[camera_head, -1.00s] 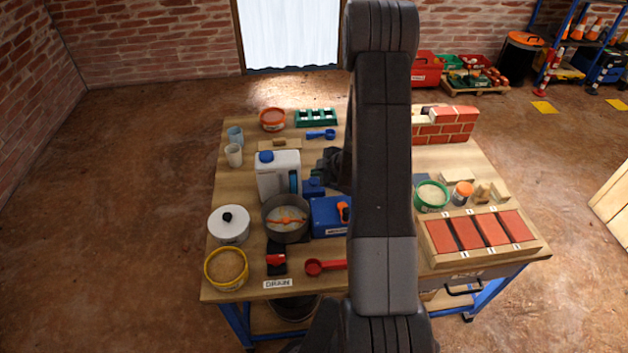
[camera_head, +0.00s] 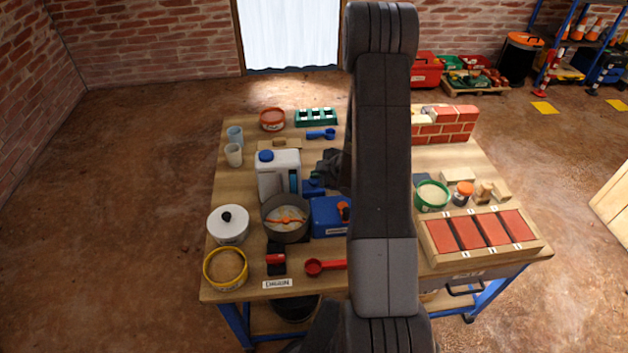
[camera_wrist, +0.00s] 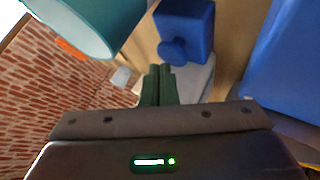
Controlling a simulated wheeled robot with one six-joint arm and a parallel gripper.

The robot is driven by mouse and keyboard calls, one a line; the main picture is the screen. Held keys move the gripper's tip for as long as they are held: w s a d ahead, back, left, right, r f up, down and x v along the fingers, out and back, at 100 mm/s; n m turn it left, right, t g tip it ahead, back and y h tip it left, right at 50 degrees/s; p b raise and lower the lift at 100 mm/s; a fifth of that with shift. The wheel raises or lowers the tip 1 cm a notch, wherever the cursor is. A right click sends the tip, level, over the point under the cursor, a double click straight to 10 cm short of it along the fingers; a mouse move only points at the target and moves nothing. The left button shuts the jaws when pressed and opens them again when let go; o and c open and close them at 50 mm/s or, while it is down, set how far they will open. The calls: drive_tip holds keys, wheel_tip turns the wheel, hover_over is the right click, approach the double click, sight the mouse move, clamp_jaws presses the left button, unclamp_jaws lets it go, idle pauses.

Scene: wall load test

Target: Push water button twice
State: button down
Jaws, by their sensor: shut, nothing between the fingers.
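The small blue block (camera_head: 313,188) stands on the table to the right of the white water container (camera_head: 272,185) with its blue cap. In the wrist view, the blue block (camera_wrist: 190,22) has a round blue button (camera_wrist: 174,50) on its near side. My gripper (camera_wrist: 160,70) is shut and empty, with its fingertips close below the button in that picture; I cannot tell whether they touch it. In the head view, my gripper (camera_head: 324,176) is a dark shape just above the block, partly hidden by my arm.
A grey pot (camera_head: 286,232) and a blue box (camera_head: 327,216) stand in front of the block. A blue surface (camera_wrist: 285,70) and a teal rounded object (camera_wrist: 95,20) flank the fingers. A blue scoop (camera_head: 321,134) lies behind. My arm hides the table's middle.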

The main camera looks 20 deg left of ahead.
sight(317, 182)
drive_tip(key=shift+f+b, duration=0.6)
drive_tip(key=shift+f, duration=0.05)
idle(0.6)
drive_tip(key=shift+r, duration=0.1)
drive_tip(key=shift+r+p, duration=0.95)
drive_tip(key=shift+r, duration=0.05)
drive_tip(key=shift+r+p, duration=2.1)
drive_tip(key=shift+r, duration=0.4)
